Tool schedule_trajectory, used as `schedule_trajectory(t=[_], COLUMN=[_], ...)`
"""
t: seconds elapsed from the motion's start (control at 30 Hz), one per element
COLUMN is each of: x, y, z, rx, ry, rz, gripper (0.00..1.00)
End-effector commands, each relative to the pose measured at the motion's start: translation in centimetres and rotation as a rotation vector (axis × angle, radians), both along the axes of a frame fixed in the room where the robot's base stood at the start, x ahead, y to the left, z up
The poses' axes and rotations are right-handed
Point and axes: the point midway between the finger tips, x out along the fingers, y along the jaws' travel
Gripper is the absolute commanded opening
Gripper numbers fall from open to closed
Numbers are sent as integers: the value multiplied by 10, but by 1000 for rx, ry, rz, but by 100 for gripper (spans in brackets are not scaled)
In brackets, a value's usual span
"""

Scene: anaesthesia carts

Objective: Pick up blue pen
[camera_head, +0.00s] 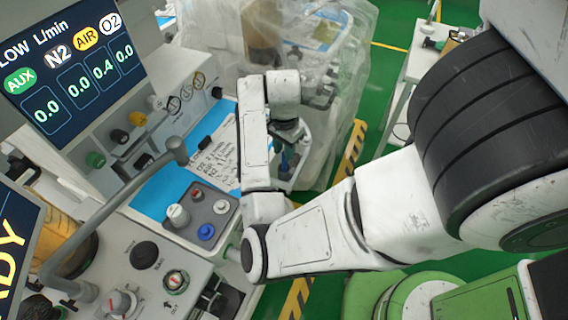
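My gripper (286,158) is beyond my white forearm, at the right edge of the cart's blue worktop (160,190). It points down, and my arm hides part of it. A small dark blue upright shape (285,166) shows at the fingertips. It may be the blue pen, but it is too small to tell, and I cannot tell whether the fingers hold it. A small black object (204,142) lies at the sheet's left edge.
A panel with knobs (198,214) sits at the worktop's front. A grey curved rail (110,215) and a flow display (75,75) stand at the left. A plastic-covered cart (330,60) stands behind my gripper. Green floor with striped tape (352,150) lies to the right.

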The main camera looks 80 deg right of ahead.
Motion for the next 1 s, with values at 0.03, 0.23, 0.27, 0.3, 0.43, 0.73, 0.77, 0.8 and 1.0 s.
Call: schedule_trajectory(t=[0.03, 0.23, 0.27, 0.3, 0.43, 0.73, 0.77, 0.8, 1.0], x=[-1, -2, -2, -2, -2, -2, -2, -2, -2], y=[1, 1, 1, 0, 0, 0, 0, 0, 0], z=[-7, -31, -33, -35, -35, -35, -35, -35, -35], rx=[2, 1, 1, 0, 0, 0, 0, 0, -1], ry=[4, 3, 3, 2, 1, 1, 1, 1, 0], rz=[4, 2, 1, 1, 1, 1, 1, 1, 1], gripper=[30, 30, 30, 30, 30, 10, 7, 3, 0])
